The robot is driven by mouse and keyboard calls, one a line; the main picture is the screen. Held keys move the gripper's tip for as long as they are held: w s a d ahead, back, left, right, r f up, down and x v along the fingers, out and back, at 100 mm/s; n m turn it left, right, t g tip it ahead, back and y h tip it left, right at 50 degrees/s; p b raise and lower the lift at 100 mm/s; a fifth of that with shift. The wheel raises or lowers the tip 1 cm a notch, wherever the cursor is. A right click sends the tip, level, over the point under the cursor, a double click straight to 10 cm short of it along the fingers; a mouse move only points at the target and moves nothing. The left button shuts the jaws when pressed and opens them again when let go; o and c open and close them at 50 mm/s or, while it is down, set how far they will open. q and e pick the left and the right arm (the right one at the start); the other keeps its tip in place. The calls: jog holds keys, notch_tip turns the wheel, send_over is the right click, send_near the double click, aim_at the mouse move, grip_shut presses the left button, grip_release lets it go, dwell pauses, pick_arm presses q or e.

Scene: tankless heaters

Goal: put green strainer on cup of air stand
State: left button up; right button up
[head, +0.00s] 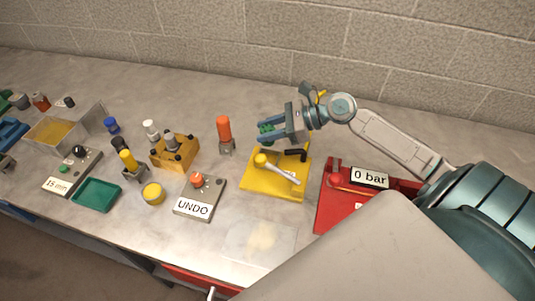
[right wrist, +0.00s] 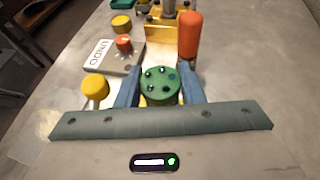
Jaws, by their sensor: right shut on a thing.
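My right gripper (head: 268,130) is shut on the green strainer (right wrist: 161,84), a round green piece with several dark holes in its top. The strainer also shows between the blue fingers in the head view (head: 266,129). The gripper holds it above the back left of a yellow stand (head: 262,189). This stand has a yellow knob (head: 261,160), a pale lever (head: 284,175) and a black bent part (head: 296,154). I cannot tell which part is the air stand's cup; the gripper and strainer may hide it. My left gripper is not in view.
An orange-topped holder (head: 224,131) stands close left of the gripper. A red unit with a 0 bar sign (head: 369,177) is to the right. The UNDO box (head: 193,208), yellow cup (head: 153,194) and green tray (head: 97,194) lie left. A block wall runs behind.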

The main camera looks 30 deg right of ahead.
aim_at(268, 143)
jog(key=f, duration=0.4)
jog(key=shift+s+a+f+p, duration=0.15)
jog(key=shift+s+f+p, duration=0.1)
jog(key=shift+p, duration=0.1)
notch_tip(268, 143, down, 3)
jog(key=shift+w+f, duration=0.15)
jog(key=shift+f, duration=0.1)
jog(key=o, duration=1)
jog(key=shift+f, duration=0.15)
